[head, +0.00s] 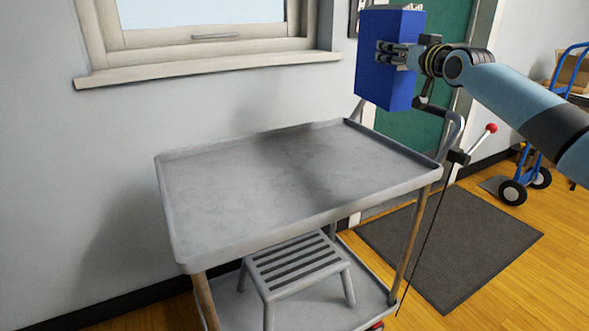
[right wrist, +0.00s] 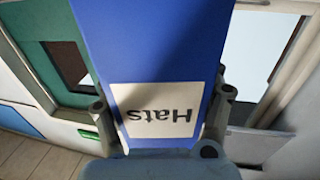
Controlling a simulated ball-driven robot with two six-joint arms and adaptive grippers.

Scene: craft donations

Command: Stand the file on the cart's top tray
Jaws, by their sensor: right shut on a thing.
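The file is a blue upright box (head: 393,80), held in the air above the far right end of the cart. My right gripper (head: 392,55) is shut on its side. In the right wrist view the file (right wrist: 150,50) sits between the fingers (right wrist: 162,118) and carries a white label reading "Hats", upside down in that picture. The cart's top tray (head: 290,180) is grey, low-rimmed and bare, with a shadow on its surface. The file is apart from the tray. My left gripper is not in view.
A grey step stool (head: 295,265) stands on the cart's lower shelf (head: 350,300). The cart's handle (head: 452,125) rises at its right end, near my right arm. A dark mat (head: 450,245) and a blue hand truck (head: 520,180) are at the right. A window sill (head: 210,68) is behind.

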